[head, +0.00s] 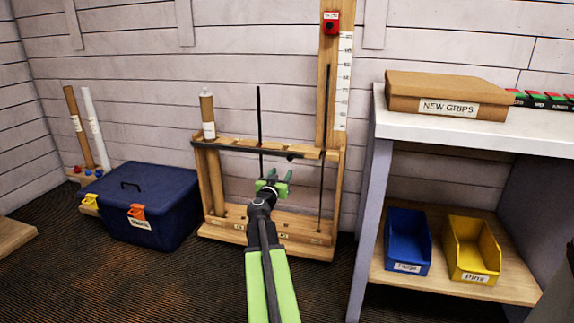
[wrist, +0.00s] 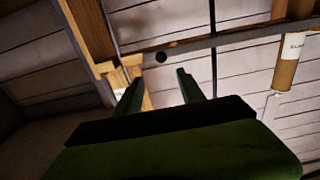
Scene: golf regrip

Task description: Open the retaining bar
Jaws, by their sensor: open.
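The retaining bar (head: 240,149) is a dark, thin bar lying across the upper front of the wooden rack (head: 338,200). It spans from the left post to near the right post. A small dark knob (head: 291,157) sits near its right end. In the wrist view the bar (wrist: 235,38) crosses the top and the knob (wrist: 161,57) shows just beyond my fingertips. My gripper (head: 277,175) is open and empty, in front of the rack and below the bar. Its two fingers (wrist: 157,84) point toward the knob, apart from it.
A cardboard tube (head: 207,115) and two thin dark shafts stand in the rack. A blue lidded box (head: 150,205) is on the floor at left. A white-topped bench (head: 450,128) with a "NEW GRIPS" box (head: 440,92), a blue bin (head: 407,240) and a yellow bin (head: 472,248) is at right.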

